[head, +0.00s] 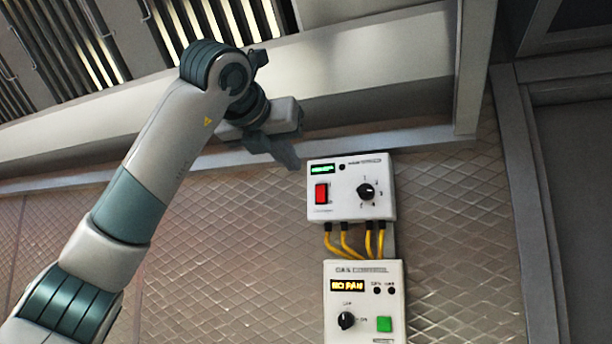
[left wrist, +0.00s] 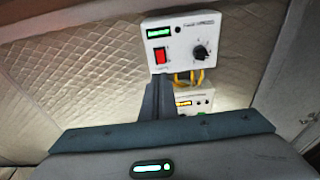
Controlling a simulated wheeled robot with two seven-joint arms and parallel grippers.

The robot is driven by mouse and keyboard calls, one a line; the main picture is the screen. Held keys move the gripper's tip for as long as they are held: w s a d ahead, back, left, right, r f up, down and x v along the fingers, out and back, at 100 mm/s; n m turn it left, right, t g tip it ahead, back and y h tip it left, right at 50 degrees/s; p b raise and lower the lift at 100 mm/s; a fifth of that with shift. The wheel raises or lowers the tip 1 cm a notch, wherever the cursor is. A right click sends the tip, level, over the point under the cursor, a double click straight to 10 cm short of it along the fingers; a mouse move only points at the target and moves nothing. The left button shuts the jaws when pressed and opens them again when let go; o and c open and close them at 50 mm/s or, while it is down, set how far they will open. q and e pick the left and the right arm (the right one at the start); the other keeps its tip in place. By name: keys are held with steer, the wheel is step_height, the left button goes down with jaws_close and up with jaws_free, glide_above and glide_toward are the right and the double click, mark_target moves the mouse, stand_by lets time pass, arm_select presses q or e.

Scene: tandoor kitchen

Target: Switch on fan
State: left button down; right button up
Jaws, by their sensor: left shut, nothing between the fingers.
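The upper white control box (head: 350,205) is mounted on the tiled wall. It has a lit green display (head: 322,169), a red rocker switch (head: 321,194) and a black knob (head: 366,192) with numbers around it. The box also shows in the left wrist view (left wrist: 182,47), with its red switch (left wrist: 160,56). My left gripper (head: 292,160) is shut and empty, just left of the box's upper left corner in the head view. In the left wrist view its fingers (left wrist: 158,98) point up at the box, just below the red switch. Whether they touch the box cannot be told. My right gripper is not in view.
A second white box (head: 364,295) marked gas control hangs below, with an amber display, a knob and a green button (head: 384,324). Yellow cables (head: 345,240) join the two boxes. A pale hood (head: 380,75) with slatted filters is above. A dark doorway is at right.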

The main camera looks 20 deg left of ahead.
mark_target(319, 189)
arm_select(q)
steer(key=w+p, duration=0.2)
steer(key=w, duration=0.2)
steer(key=w+f+p, duration=0.1)
steer(key=w+p, duration=0.2)
steer(key=w, duration=0.2)
steer(key=w+p, duration=0.3)
steer(key=w, duration=0.1)
steer(key=shift+w+d+f, duration=0.2)
steer(key=shift+w+d, duration=0.05)
steer(key=shift+w, duration=0.05)
steer(key=shift+s, duration=0.1)
